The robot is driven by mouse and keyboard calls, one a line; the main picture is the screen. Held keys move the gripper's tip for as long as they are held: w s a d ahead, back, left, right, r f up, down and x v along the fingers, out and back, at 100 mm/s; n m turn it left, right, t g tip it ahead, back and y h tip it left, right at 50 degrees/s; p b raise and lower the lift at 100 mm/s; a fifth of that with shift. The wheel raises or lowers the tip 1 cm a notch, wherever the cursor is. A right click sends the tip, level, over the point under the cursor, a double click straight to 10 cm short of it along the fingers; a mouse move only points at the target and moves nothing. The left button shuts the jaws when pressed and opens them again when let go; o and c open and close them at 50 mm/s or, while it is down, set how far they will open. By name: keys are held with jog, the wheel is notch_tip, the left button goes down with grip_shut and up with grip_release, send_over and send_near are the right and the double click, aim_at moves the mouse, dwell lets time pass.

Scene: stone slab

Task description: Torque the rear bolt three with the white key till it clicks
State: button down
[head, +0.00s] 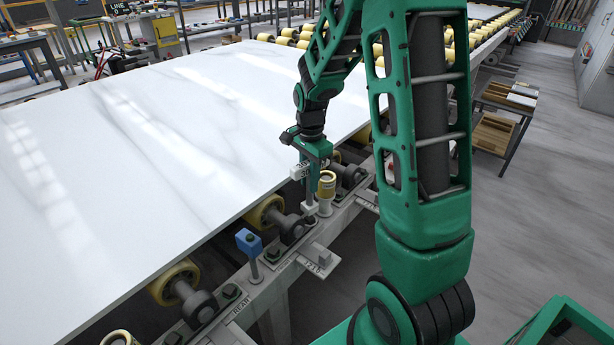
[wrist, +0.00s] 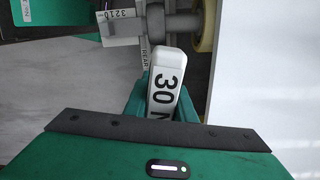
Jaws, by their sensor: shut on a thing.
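My gripper (head: 311,178) is shut on the white key, above the frame rail beside the slab. The white key (head: 299,171) sticks out to the left of the fingers.
A large white stone slab (head: 150,140) lies on rollers to the left. A blue-headed key (head: 248,242) stands on the rail, and a yellow-topped post (head: 326,184) stands right beside my gripper. A small plate (head: 319,258) juts out from the rail.

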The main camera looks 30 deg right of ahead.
aim_at(309, 204)
jog(key=shift+f, duration=2.2)
dwell(0.5)
